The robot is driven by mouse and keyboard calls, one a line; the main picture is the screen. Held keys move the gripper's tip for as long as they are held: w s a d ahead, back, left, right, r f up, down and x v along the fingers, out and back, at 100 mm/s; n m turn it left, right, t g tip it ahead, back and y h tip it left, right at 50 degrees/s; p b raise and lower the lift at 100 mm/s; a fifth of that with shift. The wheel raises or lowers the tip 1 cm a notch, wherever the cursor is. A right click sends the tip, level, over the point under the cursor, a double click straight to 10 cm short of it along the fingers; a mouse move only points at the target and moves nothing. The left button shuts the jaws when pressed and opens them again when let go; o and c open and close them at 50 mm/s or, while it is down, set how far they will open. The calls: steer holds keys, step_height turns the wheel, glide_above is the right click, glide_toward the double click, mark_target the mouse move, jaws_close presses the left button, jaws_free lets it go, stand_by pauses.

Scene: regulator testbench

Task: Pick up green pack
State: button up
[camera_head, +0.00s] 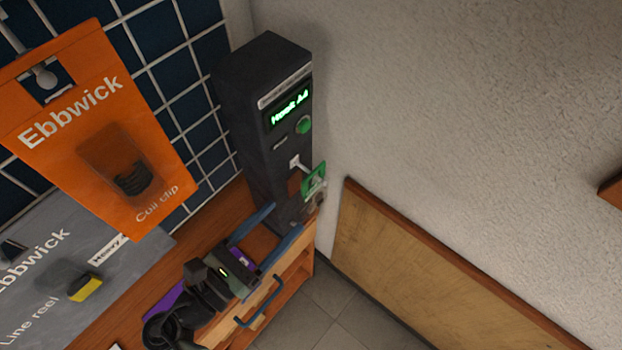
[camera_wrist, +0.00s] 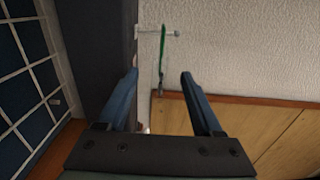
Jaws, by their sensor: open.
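The green pack (camera_head: 314,182) hangs from a short pale peg on the front of a dark upright unit (camera_head: 262,120). In the wrist view the green pack (camera_wrist: 162,45) shows nearly edge-on, as a thin green strip with a clear lower part, below the white peg (camera_wrist: 174,34). My gripper (camera_head: 287,216) is open, with its blue fingers pointing toward the unit, just below the pack in the head view. In the wrist view my gripper (camera_wrist: 159,77) has nothing between its fingers. The pack lies beyond the fingertips, roughly in line with the gap.
A large orange pack (camera_head: 95,130) and a grey pack (camera_head: 70,270) hang at the left by a blue tiled grid wall (camera_head: 160,50). A wooden bench (camera_head: 222,205) lies below. The textured wall (camera_head: 450,110) and wooden panel (camera_head: 420,260) stand at right.

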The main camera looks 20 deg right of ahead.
mark_target(313, 188)
steer(key=x, duration=0.4)
steer(key=shift+p+x, duration=0.75)
steer(key=shift+x, duration=2.1)
steer(key=shift+s, duration=0.1)
jaws_close()
